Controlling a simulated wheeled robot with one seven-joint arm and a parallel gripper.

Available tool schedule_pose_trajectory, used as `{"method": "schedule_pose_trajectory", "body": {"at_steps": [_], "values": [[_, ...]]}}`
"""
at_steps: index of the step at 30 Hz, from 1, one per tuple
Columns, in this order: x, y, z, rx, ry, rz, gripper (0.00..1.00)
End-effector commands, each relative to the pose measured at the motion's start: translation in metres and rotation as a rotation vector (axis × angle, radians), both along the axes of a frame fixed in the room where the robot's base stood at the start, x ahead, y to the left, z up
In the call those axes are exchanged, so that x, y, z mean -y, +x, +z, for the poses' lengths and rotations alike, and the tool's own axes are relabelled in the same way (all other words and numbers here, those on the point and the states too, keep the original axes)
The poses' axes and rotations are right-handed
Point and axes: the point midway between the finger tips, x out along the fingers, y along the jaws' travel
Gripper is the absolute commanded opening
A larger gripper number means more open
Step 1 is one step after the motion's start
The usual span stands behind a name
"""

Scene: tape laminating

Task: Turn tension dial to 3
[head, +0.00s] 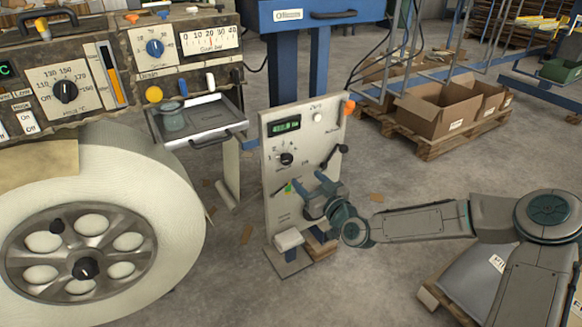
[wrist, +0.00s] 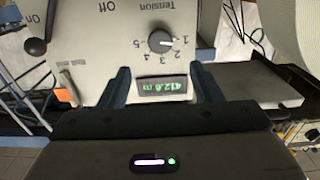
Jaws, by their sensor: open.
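The tension dial (wrist: 160,41) is a small black knob on a pale upright panel (head: 273,210). It also shows in the head view (head: 286,159). In the wrist view, which is upside down, numbers 1 to 5 ring it and its white mark points at about 1. My gripper (wrist: 159,71) is open and empty, its two dark fingers spread. In the wrist view the fingers flank the green display (wrist: 163,87), and the dial appears just beyond the tips. In the head view my gripper (head: 316,190) is in front of the panel's lower part; finger contact cannot be told.
An On/Off lever (wrist: 36,46) sits beside the dial on the panel. A large white roll (head: 150,180) and a machine with dials stand at left. Cardboard boxes (head: 440,108) lie on a pallet behind. Open floor lies right of the panel.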

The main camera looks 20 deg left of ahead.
Motion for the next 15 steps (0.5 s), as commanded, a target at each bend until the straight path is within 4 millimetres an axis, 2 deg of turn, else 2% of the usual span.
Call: {"method": "schedule_pose_trajectory", "body": {"at_steps": [6,15], "values": [[-0.035,0.029,-0.003,-0.002,0.001,0.0,0.59],[-0.068,0.057,-0.002,-0.001,-0.001,0.0,0.59]]}}
